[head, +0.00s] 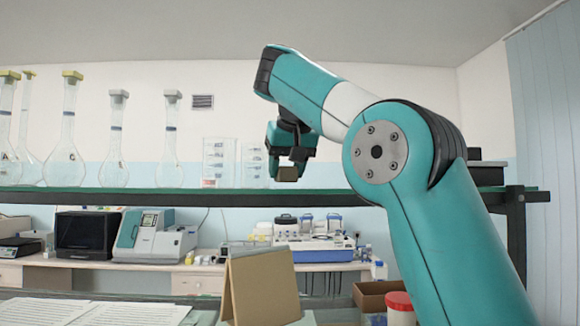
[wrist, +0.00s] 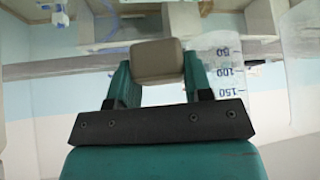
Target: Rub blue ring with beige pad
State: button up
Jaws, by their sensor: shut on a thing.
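My gripper (head: 289,156) is raised at shelf height in the middle of the head view and points down. It is shut on the beige pad (head: 287,174), a small block between its fingertips. In the wrist view the pad (wrist: 158,60) sits between the two green fingers, its front face clear. I cannot pick out a separate blue ring with certainty. Thin dark bands show on the necks of the tall flasks, such as the flask (head: 115,150) and another flask (head: 170,150), left of my gripper. The pad appears apart from them.
Graduated beakers (head: 219,163) stand on the green shelf (head: 120,197) just left of my gripper; one beaker (wrist: 222,70) also shows in the wrist view. Below are a brown folded board (head: 262,288), papers (head: 90,312), an open box (head: 372,294) and a red-lidded jar (head: 400,305). Bench instruments stand behind.

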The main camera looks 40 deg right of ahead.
jog(key=shift+w+d, duration=0.1)
jog(key=shift+s+d+f+b, duration=0.1)
jog(key=shift+s+d+b, duration=0.3)
jog(key=shift+d+b, duration=0.3)
jog(key=shift+s+d+f+b, duration=0.1)
jog(key=shift+s+d+b, duration=0.35)
jog(key=shift+d, duration=0.3)
jog(key=s, duration=0.1)
jog(key=s+d+f+b, duration=0.1)
jog(key=s+d+b, duration=0.1)
jog(key=s, duration=0.1)
jog(key=shift+s+d+f, duration=0.1)
jog(key=shift+d+f, duration=0.15)
jog(key=shift+f, duration=0.15)
jog(key=shift+c, duration=0.7)
jog(key=shift+s+f, duration=0.1)
jog(key=shift+f, duration=0.1)
jog(key=s+d+b, duration=0.2)
jog(key=shift+s+d+f+m+g, duration=0.15)
jog(key=shift+d+m+g, duration=0.15)
jog(key=shift+d, duration=0.05)
jog(key=shift+b, duration=0.3)
jog(key=r+p, duration=0.5)
jog(key=r, duration=0.1)
jog(key=shift+d+p, duration=0.25)
jog(key=shift+p, duration=0.15)
jog(key=shift+r, duration=0.25)
